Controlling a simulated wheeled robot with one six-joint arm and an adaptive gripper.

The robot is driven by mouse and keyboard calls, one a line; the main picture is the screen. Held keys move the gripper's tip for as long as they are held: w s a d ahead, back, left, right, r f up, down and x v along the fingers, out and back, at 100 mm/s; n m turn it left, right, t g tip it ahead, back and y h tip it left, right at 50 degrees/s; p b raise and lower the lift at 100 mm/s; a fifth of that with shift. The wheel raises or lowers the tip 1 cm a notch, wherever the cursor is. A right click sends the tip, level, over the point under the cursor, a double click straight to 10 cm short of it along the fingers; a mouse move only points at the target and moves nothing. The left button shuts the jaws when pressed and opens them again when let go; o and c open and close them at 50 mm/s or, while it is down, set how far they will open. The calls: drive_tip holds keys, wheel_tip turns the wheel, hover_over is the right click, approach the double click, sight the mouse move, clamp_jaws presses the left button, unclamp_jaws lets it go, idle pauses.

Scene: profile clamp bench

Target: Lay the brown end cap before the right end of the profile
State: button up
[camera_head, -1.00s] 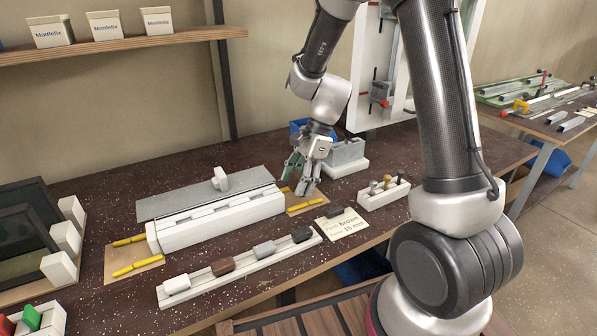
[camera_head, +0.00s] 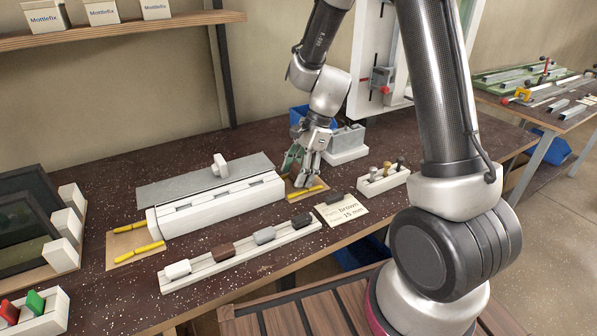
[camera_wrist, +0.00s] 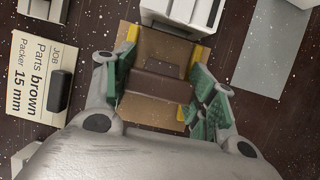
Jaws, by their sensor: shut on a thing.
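The white profile (camera_head: 215,200) lies along the bench, and its right end shows at the top of the wrist view (camera_wrist: 183,12). My gripper (camera_head: 302,182) is just off that end, over a tan board (camera_wrist: 150,42) with yellow strips. In the wrist view, its green-padded fingers (camera_wrist: 162,88) are shut on a brown end cap (camera_wrist: 160,84), which lies across between them. The fingers hide the cap in the head view. I cannot tell whether the cap touches the board.
A white rack (camera_head: 205,268) in front holds white, brown, grey and black pieces. A job card (camera_head: 345,213) reading brown, 15 mm, with a dark block on it, lies right of the rack. A white holder with pegs (camera_head: 383,180) and a blue bin (camera_head: 298,115) stand nearby.

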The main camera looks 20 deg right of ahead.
idle(0.7)
drive_tip(key=o, duration=1)
drive_tip(key=shift+c, duration=0.2)
drive_tip(key=shift+r, duration=4)
